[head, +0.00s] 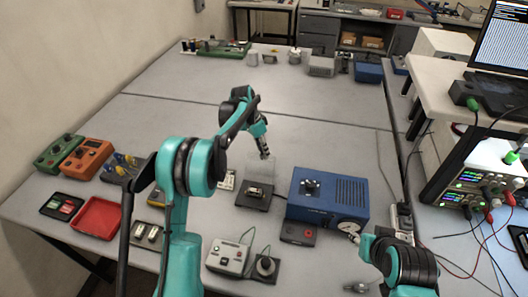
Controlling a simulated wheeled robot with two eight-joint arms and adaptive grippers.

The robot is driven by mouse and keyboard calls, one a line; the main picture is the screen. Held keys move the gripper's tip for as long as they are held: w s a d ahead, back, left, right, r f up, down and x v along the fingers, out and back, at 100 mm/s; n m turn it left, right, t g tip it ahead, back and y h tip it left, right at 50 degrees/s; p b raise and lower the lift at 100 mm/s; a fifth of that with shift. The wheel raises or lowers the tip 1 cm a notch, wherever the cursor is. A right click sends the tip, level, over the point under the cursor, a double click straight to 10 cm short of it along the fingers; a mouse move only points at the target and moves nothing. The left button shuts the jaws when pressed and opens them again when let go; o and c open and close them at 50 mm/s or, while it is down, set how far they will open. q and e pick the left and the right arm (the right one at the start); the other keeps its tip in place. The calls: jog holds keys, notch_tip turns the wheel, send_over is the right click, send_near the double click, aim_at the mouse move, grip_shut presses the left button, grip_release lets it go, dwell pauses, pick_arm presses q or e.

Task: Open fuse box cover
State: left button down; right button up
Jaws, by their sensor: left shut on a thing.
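The fuse box (252,202) is a small dark base with a light fuse part in it, on the table in the middle. Its clear cover (261,170) stands up above the base and is faint against the grey table. My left gripper (265,154) is at the top edge of the cover and is shut on it. My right gripper (354,236) is at the lower right, by the front right corner of the blue box. Its fingers are small here, and I cannot tell if they are open.
The blue box (328,196) stands right of the fuse box. A grey switch box (229,257) is in front. A red tray (97,217) and an orange meter (86,158) are at left. The table's middle back is clear. A laptop (505,45) stands at right.

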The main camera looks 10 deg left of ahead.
pick_arm(q)
jog(key=shift+w+a+f, duration=0.25)
jog(key=shift+a+f, duration=0.2)
jog(key=shift+f, duration=0.05)
pick_arm(e)
jog(key=shift+f, duration=0.15)
pick_arm(q)
jog(key=c, duration=1.6)
grip_release()
jog(key=o, duration=0.3)
jog(key=shift+w+a+f, duration=0.15)
jog(key=shift+w+f, duration=0.15)
jog(key=shift+w, duration=0.05)
jog(key=shift+s+d, duration=0.2)
pick_arm(e)
jog(key=shift+w+a, duration=0.25)
pick_arm(q)
jog(key=shift+r, duration=0.25)
jog(key=v, duration=1.2)
jog(key=shift+r, duration=0.3)
pick_arm(e)
jog(key=shift+w, duration=0.15)
